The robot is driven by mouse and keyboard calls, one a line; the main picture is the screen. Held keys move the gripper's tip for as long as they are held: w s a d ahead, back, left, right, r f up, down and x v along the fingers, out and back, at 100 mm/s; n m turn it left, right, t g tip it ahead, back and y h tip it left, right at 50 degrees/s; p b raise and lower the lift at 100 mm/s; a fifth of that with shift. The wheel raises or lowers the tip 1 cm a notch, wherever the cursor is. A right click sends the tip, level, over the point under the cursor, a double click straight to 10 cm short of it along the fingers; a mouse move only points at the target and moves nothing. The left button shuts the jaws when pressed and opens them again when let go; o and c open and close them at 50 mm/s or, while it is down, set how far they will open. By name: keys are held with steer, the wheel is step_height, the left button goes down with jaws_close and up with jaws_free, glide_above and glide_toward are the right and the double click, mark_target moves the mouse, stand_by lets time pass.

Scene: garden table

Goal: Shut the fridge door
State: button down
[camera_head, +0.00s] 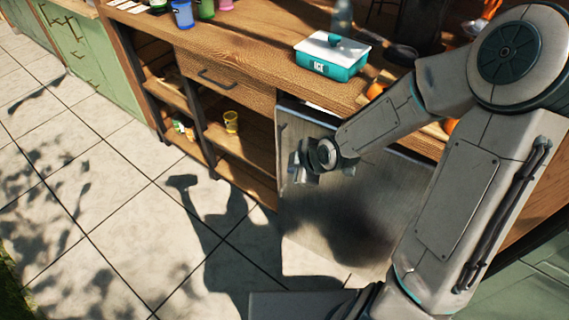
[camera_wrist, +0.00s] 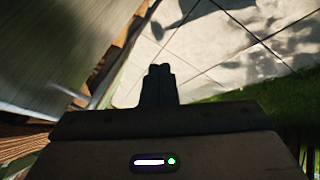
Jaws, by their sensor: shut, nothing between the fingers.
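The fridge door (camera_head: 335,215) is a grey metal panel under the wooden counter, in the middle of the head view. A small dark handle shows near its upper left edge. My arm reaches in front of the door, and its shadow falls on the panel. My gripper (camera_head: 298,170) is at the door's left edge, close to the handle; I cannot tell whether it touches. In the wrist view my gripper's fingers (camera_wrist: 158,82) are together with nothing between them, and the grey door (camera_wrist: 70,50) fills the upper left. How far the door stands open is hard to tell.
A teal ice box (camera_head: 332,58) stands on the wooden counter (camera_head: 250,45) above the door. Open shelves with a yellow cup (camera_head: 231,122) are to the left. Colourful cups (camera_head: 182,14) stand at the back. The tiled floor (camera_head: 110,200) at left is clear.

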steer(key=w+a+f+b, duration=0.2)
steer(key=w+f, duration=0.3)
steer(key=w, duration=0.2)
steer(key=shift+a+b, duration=0.3)
steer(key=shift+b, duration=0.05)
steer(key=shift+f, duration=0.1)
